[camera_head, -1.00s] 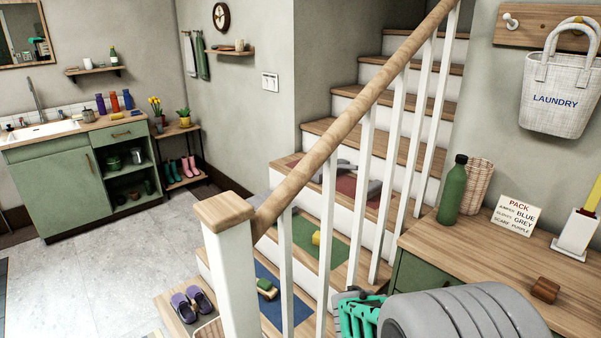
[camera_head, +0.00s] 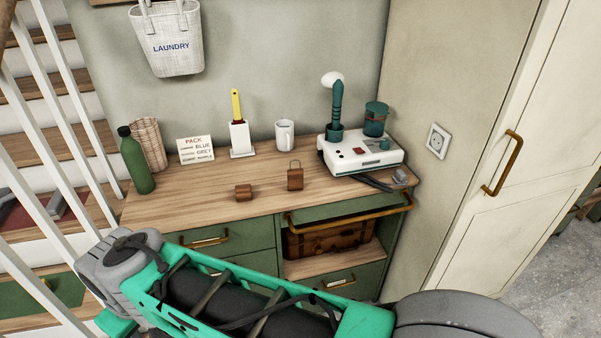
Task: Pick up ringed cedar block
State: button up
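A small reddish-brown wooden block with a thin ring standing up from its top (camera_head: 295,180) is on the wooden counter (camera_head: 215,207), right of the middle. It fits the ringed cedar block. A second brown block of similar colour (camera_head: 243,193) lies to its left, lower and with no ring that I can see. The two blocks stand apart. My arm, green and grey, crosses the bottom of the view in front of the cabinet. My gripper is not in view.
Behind the blocks stand a white holder with a yellow-handled tool (camera_head: 240,138), a white mug (camera_head: 285,135) and a white appliance (camera_head: 345,157). A green bottle (camera_head: 136,163), a wicker basket (camera_head: 151,145) and a sign (camera_head: 195,149) are at left. The counter's front middle is clear.

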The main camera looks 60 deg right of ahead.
aim_at(295, 175)
jog(key=z, duration=1.45)
jog(key=i, duration=0.6)
jog(key=u, duration=1.85)
